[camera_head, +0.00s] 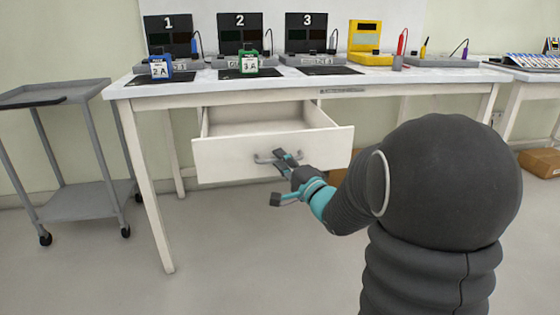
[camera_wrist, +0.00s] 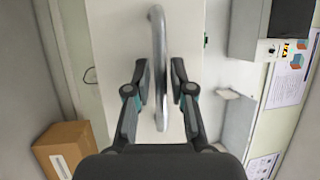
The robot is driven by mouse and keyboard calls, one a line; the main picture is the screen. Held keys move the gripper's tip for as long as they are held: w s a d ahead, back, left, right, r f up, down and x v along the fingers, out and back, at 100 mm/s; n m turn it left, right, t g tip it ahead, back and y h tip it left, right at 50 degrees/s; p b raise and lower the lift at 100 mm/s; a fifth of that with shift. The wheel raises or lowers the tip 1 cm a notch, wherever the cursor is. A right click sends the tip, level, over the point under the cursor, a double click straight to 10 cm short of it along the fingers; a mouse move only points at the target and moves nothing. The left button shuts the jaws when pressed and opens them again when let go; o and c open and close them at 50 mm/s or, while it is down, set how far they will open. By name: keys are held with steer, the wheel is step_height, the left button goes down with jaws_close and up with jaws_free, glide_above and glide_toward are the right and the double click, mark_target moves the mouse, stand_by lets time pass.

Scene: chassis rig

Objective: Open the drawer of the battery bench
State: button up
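The white drawer (camera_head: 222,160) of the battery bench (camera_head: 300,90) is pulled well out in the head view, and its interior shows as empty where visible. Its grey bar handle (camera_head: 262,160) is on the front; the handle (camera_wrist: 158,30) runs upright in the wrist view. My gripper (camera_head: 284,158) is at the handle. In the wrist view its two fingers (camera_wrist: 160,85) stand on either side of the bar, with a narrow gap seen on both sides. Part of the handle is hidden behind the fingers in the head view.
On the bench top stand numbered stations, a blue battery pack (camera_head: 161,67), a green one (camera_head: 249,64) and a yellow device (camera_head: 367,40). A grey cart (camera_head: 80,200) stands left. A cardboard box (camera_head: 540,162) lies at right. The floor before the drawer is clear.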

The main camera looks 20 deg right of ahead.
steer(key=v, duration=1.1)
steer(key=shift+s, duration=0.35)
steer(key=shift+f, duration=0.1)
steer(key=s+d+f+n+g+h, duration=0.2)
steer(key=d+f+n+g+h, duration=0.2)
steer(key=d+f+g+h, duration=0.5)
steer(key=s+d+f+n+g+h, duration=0.1)
steer(key=s+d+f+n+g, duration=0.1)
steer(key=s+f, duration=0.25)
steer(key=s+a+r+n+g+y+p, duration=0.1)
steer(key=s+a+r+n+y+p, duration=0.1)
steer(key=s+a+r, duration=0.4)
steer(key=s+a+r+n+g+y+p, duration=0.1)
steer(key=s+a+r+n+p, duration=0.2)
steer(key=a, duration=1)
steer(key=s+r+n, duration=0.2)
steer(key=s+r, duration=0.2)
steer(key=s, duration=0.2)
steer(key=shift+s+a+r+n+y, duration=0.3)
steer(key=shift+s+a+r+y, duration=0.05)
steer(key=shift+s+y, duration=0.05)
